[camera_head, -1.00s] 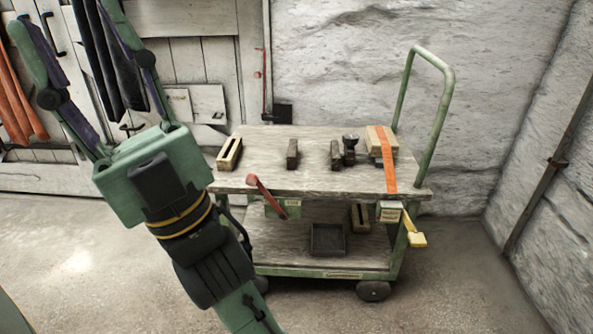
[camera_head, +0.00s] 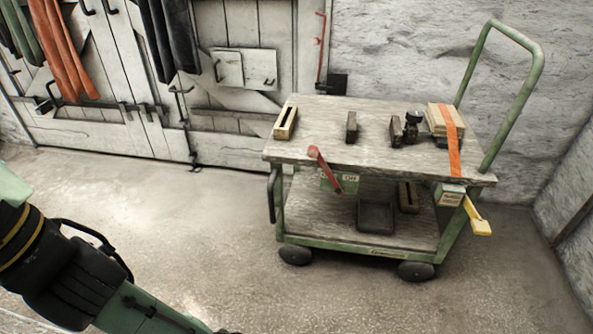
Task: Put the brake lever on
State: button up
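A red lever (camera_head: 325,170) is on the front side of the cart (camera_head: 290,151), just below the top edge. It slants from a round knob at upper left down to lower right. A green plate (camera_head: 351,182) behind it carries small lettering, which looks like "OFF" on the right part. A yellow lever or pedal (camera_head: 475,216) hangs at the cart's right front corner below a small label plate (camera_head: 451,196). The frames do not settle which of the two is the brake lever. My arm is at lower left, well apart from the cart; my gripper's fingers are out of view.
Wooden blocks (camera_head: 285,123), dark blocks (camera_head: 351,127) and an orange strap (camera_head: 453,145) over a stack lie on the cart top. A dark tray (camera_head: 376,216) sits on the lower shelf. A push handle (camera_head: 528,90) rises at right. The floor (camera_head: 190,220) left of the cart is clear.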

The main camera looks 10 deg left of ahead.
aim_at(313, 151)
jog(key=l+u, duration=0.5)
jog(key=k+l+u, duration=0.1)
jog(key=l+u, duration=0.4)
jog(key=j, duration=0.1)
